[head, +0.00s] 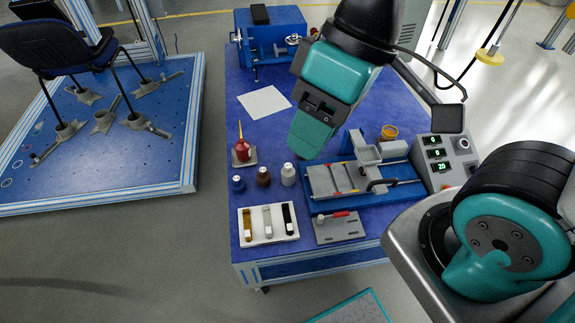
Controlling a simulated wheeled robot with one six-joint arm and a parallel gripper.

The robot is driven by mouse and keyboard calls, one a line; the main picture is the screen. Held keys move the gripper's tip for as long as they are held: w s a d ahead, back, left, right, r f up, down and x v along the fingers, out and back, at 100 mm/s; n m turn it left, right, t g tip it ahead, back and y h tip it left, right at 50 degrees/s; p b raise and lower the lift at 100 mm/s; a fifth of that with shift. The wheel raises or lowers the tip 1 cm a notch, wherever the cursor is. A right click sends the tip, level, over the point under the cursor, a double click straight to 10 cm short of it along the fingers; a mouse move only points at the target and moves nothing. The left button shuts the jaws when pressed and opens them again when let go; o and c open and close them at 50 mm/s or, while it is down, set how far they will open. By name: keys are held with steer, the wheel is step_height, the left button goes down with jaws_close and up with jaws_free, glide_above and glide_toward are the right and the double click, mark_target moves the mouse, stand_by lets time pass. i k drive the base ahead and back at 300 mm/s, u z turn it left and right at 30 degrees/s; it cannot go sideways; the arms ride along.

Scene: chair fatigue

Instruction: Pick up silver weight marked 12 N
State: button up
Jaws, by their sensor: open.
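A silver weight (288,176) with a rounded knob stands upright on the blue table (345,235), at the right end of a short row. No 12 N marking is readable at this size. My gripper (310,143) is above the table, up and slightly right of the silver weight in the picture, apart from it. It points down and is open; I see nothing held. Its fingers are seen nearly edge-on, so the gap between them is hidden.
A brown weight (263,177) and a blue weight (238,184) stand left of the silver one. A red oil bottle (242,150) is behind them. A white tray (269,240) with bars lies in front. A slide fixture (345,180) is close on the right.

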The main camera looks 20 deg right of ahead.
mark_target(288, 171)
steer(key=k, duration=0.65)
steer(key=u, duration=0.6)
steer(key=i, duration=1)
steer(key=z, duration=0.55)
